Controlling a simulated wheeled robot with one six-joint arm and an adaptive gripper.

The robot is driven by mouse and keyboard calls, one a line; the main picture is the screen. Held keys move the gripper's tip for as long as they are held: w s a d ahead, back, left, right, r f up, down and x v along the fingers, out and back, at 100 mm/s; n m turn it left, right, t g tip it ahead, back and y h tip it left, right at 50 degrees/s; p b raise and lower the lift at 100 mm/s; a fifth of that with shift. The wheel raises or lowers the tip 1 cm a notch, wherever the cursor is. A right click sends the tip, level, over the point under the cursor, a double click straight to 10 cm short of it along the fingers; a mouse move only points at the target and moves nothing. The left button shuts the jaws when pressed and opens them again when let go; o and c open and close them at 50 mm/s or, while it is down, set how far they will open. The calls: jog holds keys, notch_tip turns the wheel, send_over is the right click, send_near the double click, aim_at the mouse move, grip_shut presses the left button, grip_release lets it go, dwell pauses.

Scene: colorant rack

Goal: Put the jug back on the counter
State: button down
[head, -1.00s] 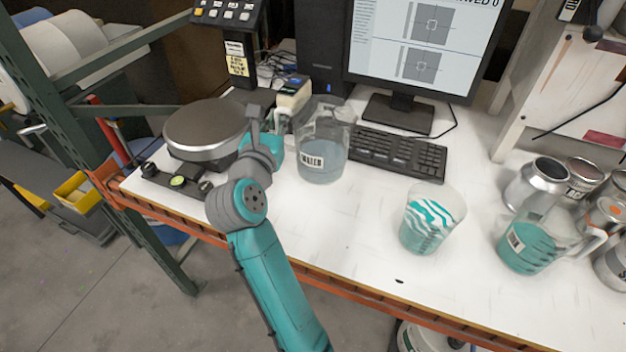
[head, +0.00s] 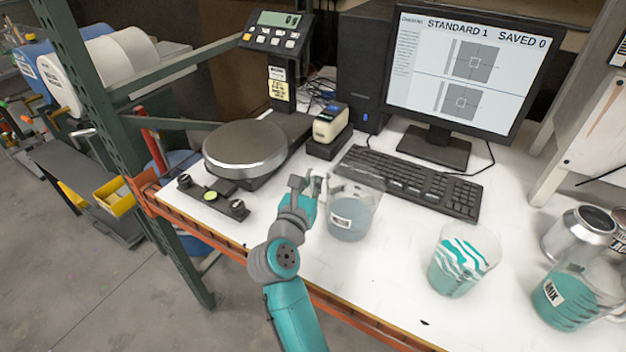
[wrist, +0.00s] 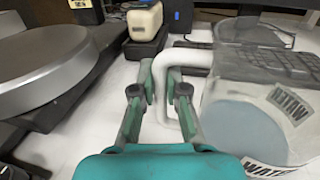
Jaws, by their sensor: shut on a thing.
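The jug (head: 347,222) is clear, with grey-blue liquid and a white label. In the head view it is upright over the front part of the white counter (head: 385,290), right of the scale. I cannot tell whether its base touches the counter. My gripper (head: 306,186) is at its left side, shut on its handle. In the wrist view the jug (wrist: 245,115) stands at the right with a "WATER" label, and the pale handle (wrist: 178,57) passes between the fingers of my gripper (wrist: 158,90).
A round scale (head: 245,149) stands left of the jug, with a small device (head: 331,122) behind. The keyboard (head: 420,180) is just behind the jug. A teal-striped cup (head: 464,260), a teal-filled jug (head: 572,300) and cans (head: 578,235) stand right. Counter between jug and cup is clear.

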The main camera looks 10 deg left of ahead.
jog(key=shift+f, duration=0.1)
jog(key=c, duration=1.2)
grip_release()
jog(key=s+a, duration=0.1)
jog(key=s, duration=1.1)
jog(key=shift+a, duration=0.35)
